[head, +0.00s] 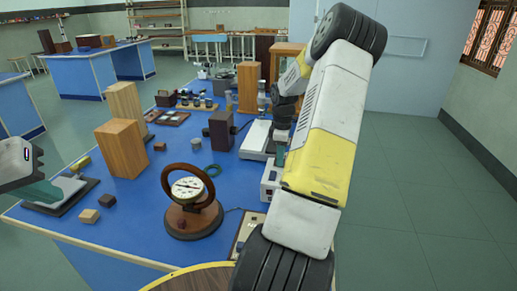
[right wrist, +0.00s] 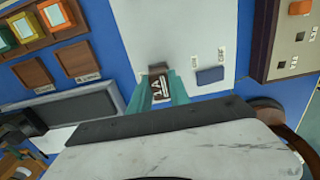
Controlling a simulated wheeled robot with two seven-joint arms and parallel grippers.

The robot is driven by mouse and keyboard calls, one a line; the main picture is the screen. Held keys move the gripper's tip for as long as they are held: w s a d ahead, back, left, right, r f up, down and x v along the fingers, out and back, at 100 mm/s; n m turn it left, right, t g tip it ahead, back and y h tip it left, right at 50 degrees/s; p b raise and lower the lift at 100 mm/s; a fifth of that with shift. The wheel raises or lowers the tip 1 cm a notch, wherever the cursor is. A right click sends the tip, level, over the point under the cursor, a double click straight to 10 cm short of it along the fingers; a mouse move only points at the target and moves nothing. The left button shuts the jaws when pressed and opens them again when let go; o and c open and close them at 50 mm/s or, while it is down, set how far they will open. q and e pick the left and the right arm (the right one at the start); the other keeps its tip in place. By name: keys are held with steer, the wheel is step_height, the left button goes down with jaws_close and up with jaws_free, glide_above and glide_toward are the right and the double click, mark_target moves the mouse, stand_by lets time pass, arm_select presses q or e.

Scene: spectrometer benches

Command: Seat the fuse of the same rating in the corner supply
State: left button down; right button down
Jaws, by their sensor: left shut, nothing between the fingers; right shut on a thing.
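My right gripper (right wrist: 166,92) is shut on a small dark fuse (right wrist: 158,84) with white marking in the right wrist view. The fuse is over or at the white top of the supply (right wrist: 199,28); I cannot tell whether it touches. In the head view the white supply (head: 268,186) stands at the table's right edge, partly hidden by my right arm; the right gripper's teal fingers (head: 280,154) barely show there. My left gripper (head: 50,191) is shut and empty at the left edge.
A beige switch box (right wrist: 296,40) is at right. A round dial instrument (head: 190,190) and wooden blocks (head: 121,148) stand on the blue table (head: 130,205).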

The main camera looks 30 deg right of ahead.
steer(key=shift+s+a+f, duration=0.1)
steer(key=shift+a+f, duration=0.05)
steer(key=shift+f, duration=0.15)
steer(key=c, duration=1.1)
jaws_free()
steer(key=shift+c, duration=0.2)
steer(key=shift+r, duration=3.95)
